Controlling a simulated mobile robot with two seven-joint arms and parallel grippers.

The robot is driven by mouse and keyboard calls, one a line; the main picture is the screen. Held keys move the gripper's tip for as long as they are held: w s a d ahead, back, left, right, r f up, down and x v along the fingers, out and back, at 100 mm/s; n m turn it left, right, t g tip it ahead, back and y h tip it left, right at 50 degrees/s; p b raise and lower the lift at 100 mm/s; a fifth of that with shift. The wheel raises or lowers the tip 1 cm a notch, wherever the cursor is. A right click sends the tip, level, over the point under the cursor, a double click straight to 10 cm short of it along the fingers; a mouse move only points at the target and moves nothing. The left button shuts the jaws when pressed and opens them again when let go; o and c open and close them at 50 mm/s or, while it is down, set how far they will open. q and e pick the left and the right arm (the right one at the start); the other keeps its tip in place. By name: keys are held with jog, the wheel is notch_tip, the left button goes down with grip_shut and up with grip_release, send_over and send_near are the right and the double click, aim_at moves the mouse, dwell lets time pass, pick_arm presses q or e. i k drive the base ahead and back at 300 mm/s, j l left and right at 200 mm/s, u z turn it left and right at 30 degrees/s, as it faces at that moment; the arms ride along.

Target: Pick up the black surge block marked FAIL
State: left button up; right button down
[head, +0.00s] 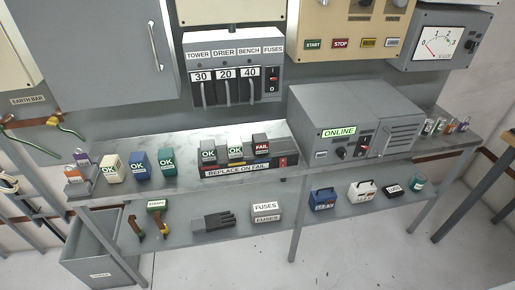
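The black surge block marked FAIL (261,144) has a red label and stands at the right end of a row of three dark blocks. The other two dark blocks, the left one (208,152) and the middle one (235,149), are marked OK in green. All three sit in a dark base (240,171) labelled REPLACE ON FAIL on the grey shelf. The FAIL block is upright, close beside the middle block. Neither of my grippers is in view.
White, blue and teal blocks (139,165) stand left of the base. A grey ONLINE cabinet (350,110) is close on its right. Three fuse switches (225,85) hang above.

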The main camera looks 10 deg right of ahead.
aim_at(260, 141)
jog(key=i+l+u, duration=0.25)
jog(key=l, duration=0.6)
jog(key=i+l+u, duration=0.1)
jog(key=l+u, duration=0.15)
jog(key=l, duration=0.6)
jog(key=l+u, duration=0.25)
jog(key=l, duration=0.65)
jog(key=i, duration=0.05)
